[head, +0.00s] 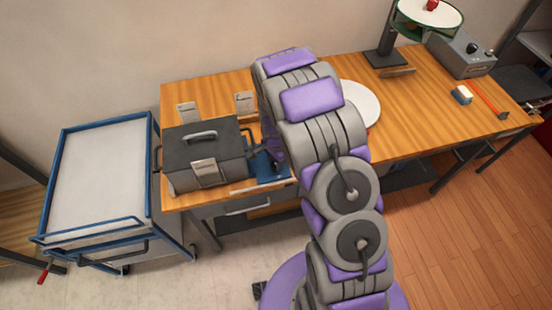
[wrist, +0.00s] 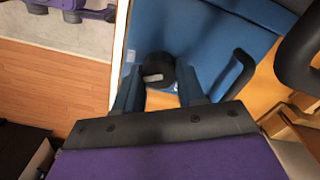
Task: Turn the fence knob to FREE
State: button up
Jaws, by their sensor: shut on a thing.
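The fence knob (wrist: 158,72) is a round black knob with a pale mark on its face, in the wrist view. It sits against a blue panel (wrist: 205,35), which also shows as a blue base in the head view (head: 273,172). My gripper (wrist: 159,82) is shut on the knob, its blue fingers on either side of it. Any lettering, including FREE, is too small to read. In the head view my arm hides much of the area around the knob, and the fingertips do not show clearly.
A grey box (head: 180,170) with a handled lid stands left of my arm on the wooden table (head: 420,120). A white disc (head: 362,102) lies behind my arm. A blue-framed cart (head: 100,175) stands at the left. A black handle (wrist: 238,72) rises beside the knob.

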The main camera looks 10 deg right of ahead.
aim_at(275, 164)
jog(key=m+p, duration=0.2)
jog(key=m, duration=0.3)
jog(key=shift+s, duration=0.1)
jog(key=shift+a+m, duration=0.1)
jog(key=shift+m, duration=0.2)
dwell(0.4)
jog(key=o, duration=1.1)
jog(key=shift+c, duration=0.2)
notch_tip(275, 164, up, 17)
jog(key=p, duration=0.1)
jog(key=shift+r, duration=0.15)
